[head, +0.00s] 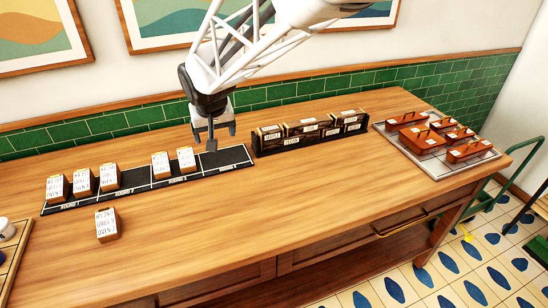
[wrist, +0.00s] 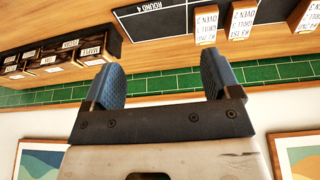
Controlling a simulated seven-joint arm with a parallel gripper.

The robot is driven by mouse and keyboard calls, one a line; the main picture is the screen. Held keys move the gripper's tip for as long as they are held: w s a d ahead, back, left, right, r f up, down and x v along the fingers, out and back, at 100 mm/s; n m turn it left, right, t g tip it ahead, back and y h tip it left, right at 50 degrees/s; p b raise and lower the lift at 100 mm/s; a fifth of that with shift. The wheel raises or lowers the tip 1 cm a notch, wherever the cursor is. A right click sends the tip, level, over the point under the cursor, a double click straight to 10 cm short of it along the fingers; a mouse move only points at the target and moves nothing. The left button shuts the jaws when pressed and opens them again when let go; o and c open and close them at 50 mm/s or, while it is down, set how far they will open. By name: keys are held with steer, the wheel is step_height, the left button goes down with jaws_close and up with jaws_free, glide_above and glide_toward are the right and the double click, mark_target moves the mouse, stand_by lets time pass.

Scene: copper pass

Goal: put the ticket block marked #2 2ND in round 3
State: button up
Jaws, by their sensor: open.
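A black rail (head: 219,162) lies along the back left of the table, with sections labelled as rounds. Ticket blocks, orange-brown with white printed faces, stand on it: two in round 1, one in round 2 (head: 109,177), and two in round 3 (head: 161,165) (head: 187,160). Round 4 is empty. One loose ticket block (head: 107,225) is on the table in front of the rail. The right block in round 3 seems to read #2 2ND in the wrist view (wrist: 208,28), upside down; other marks are too small to be sure. My gripper (head: 212,147) is open and empty above round 4.
Several black labelled boxes (head: 308,131) stand right of the rail. A tray (head: 485,155) with several orange-brown lidded or handled boxes (head: 421,138) is at the far right. A light tray (head: 10,262) is at the left edge. The table's front middle (head: 270,220) is clear.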

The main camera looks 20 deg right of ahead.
steer(key=s+d, duration=0.3)
steer(key=s, duration=0.7)
steer(key=s+d+r+g, duration=0.1)
steer(key=s+d, duration=0.2)
steer(key=s, duration=0.7)
steer(key=s+d+r, duration=0.1)
steer(key=s+d, duration=0.2)
steer(key=s, duration=0.6)
steer(key=shift+s+d+r, duration=0.2)
steer(key=shift+s+d, duration=0.1)
steer(key=shift+s, duration=0.1)
